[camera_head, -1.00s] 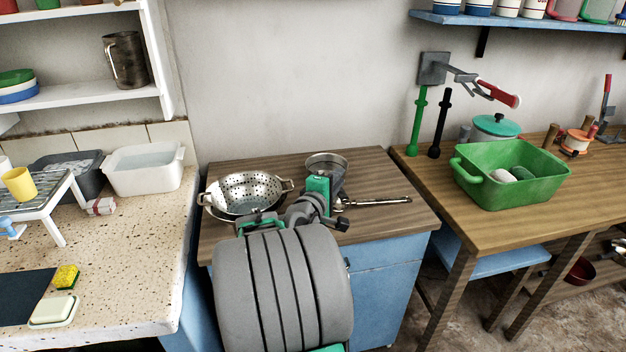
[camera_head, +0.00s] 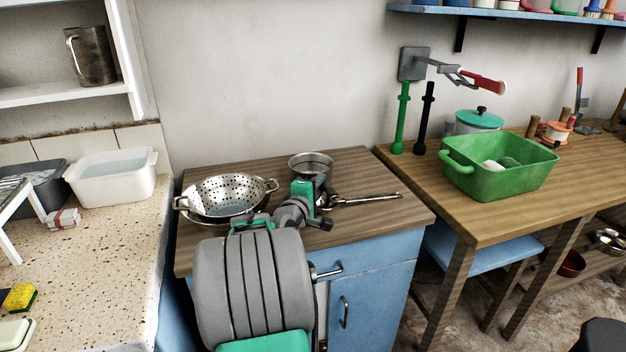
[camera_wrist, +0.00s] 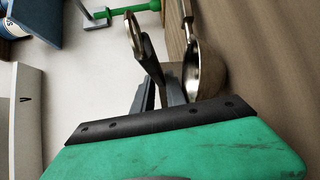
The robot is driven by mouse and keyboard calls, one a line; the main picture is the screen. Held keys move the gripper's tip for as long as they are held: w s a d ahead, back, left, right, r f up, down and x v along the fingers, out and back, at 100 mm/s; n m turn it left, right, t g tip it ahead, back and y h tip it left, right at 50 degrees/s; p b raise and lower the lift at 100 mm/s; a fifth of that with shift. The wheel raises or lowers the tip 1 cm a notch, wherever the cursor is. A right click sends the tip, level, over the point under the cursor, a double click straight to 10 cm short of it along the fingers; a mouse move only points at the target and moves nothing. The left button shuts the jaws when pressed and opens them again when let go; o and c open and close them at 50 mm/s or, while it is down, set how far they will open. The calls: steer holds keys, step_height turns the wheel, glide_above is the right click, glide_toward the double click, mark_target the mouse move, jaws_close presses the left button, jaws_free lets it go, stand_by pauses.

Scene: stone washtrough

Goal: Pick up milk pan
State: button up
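A metal pan with a long handle (camera_head: 368,199), which I take for the milk pan, lies on the wooden worktop, its handle pointing right. My gripper hides its bowl in the head view. In the wrist view, the pan's bowl (camera_wrist: 208,76) shows just right of my fingers, its handle running upward. My gripper (camera_head: 318,190) is above the worktop at the pan; the wrist view shows its dark fingers (camera_wrist: 158,82) beside the bowl, with no clear contact. Their opening is unclear. A round metal rim (camera_head: 312,160) shows behind my gripper; I cannot tell what it belongs to.
A metal colander (camera_head: 228,196) stands left on the worktop (camera_head: 375,232). A green tub (camera_head: 500,175) and a lidded pot (camera_head: 479,119) stand on the right-hand table. A white basin (camera_head: 112,180) is on the left counter. The worktop's right front is clear.

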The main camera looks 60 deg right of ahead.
steer(key=shift+w+d+f, duration=0.1)
steer(key=shift+d+f, duration=0.05)
steer(key=shift+d, duration=0.75)
steer(key=shift+a, duration=0.1)
jaws_close()
stand_by(0.6)
